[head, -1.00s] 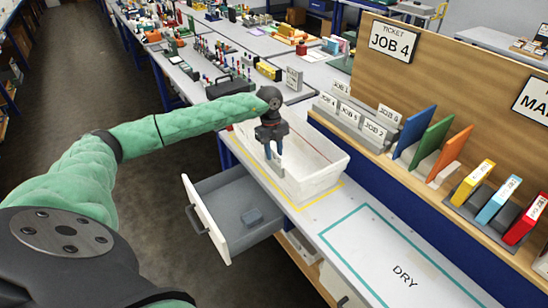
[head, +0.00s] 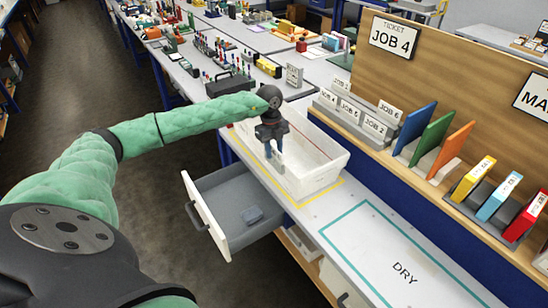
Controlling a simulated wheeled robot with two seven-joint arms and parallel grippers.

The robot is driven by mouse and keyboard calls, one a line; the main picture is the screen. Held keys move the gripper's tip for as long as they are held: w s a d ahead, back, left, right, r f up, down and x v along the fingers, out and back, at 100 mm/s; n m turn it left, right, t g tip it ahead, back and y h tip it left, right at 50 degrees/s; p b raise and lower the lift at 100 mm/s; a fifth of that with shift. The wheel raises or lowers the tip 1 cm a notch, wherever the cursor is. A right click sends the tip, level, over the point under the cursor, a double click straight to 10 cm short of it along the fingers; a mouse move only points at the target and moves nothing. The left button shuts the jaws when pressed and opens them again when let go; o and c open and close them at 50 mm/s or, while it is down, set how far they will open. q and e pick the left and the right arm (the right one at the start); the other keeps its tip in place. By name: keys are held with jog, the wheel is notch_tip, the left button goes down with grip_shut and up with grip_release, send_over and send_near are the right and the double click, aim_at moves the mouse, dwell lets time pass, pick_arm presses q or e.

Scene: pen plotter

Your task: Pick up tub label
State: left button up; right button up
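A white tub (head: 318,172) stands inside a yellow outline on the bench. My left gripper (head: 273,156) points down at the tub's near left side, with its fingers at or just inside the rim. A small pale patch shows just below the fingertips; I cannot tell whether it is a label or part of the tub wall. I cannot tell whether the fingers are apart or closed on something. No tub label can be made out clearly. My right gripper is not in view.
An open drawer (head: 207,218) with a small blue-grey block juts out below the tub. A rack of job cards (head: 357,118) stands behind it, beside coloured boards and binders. The teal-outlined DRY area (head: 395,262) is empty.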

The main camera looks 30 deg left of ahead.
pick_arm(q)
grip_shut()
dwell(0.3)
